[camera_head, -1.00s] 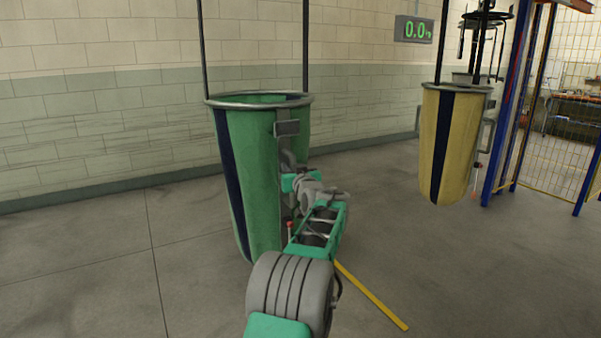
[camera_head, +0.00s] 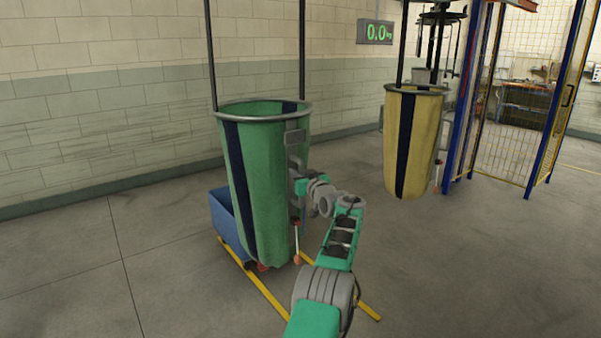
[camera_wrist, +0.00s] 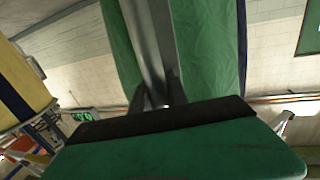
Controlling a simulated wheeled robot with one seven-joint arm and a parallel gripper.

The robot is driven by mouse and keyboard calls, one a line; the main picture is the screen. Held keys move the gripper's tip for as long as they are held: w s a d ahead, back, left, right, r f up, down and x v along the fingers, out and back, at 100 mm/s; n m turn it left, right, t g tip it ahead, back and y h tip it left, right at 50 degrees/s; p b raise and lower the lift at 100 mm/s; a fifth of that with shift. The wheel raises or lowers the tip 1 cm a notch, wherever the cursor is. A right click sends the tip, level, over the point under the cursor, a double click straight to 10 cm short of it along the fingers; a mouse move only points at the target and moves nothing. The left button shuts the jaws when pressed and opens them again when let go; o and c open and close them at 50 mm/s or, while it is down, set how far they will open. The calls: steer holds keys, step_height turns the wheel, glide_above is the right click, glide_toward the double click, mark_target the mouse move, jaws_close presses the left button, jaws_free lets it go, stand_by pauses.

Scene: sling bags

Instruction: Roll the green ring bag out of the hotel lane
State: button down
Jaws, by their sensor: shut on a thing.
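The green ring bag (camera_head: 262,185) with dark blue stripes hangs upright by two dark rods from its grey top ring. It also shows behind my gripper in the wrist view (camera_wrist: 208,45). My gripper (camera_head: 299,185) is at the bag's right side, shut on its upright grey handle bar. In the wrist view the two dark fingers of my gripper (camera_wrist: 158,97) close around the grey handle bar (camera_wrist: 150,40). The fingers cover part of the bar.
A blue cart (camera_head: 228,222) stands behind the green bag at its left, near yellow floor lines (camera_head: 262,288). A yellow bag (camera_head: 412,145) hangs to the right, beside a blue-framed mesh fence (camera_head: 505,120). Open floor lies at the front right.

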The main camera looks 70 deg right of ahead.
steer(key=c, duration=1.6)
jaws_free()
steer(key=shift+f, duration=0.1)
steer(key=shift+o, duration=0.2)
steer(key=b+v, duration=0.2)
steer(key=v, duration=0.5)
steer(key=shift+s+a, duration=0.25)
steer(key=shift+s, duration=0.05)
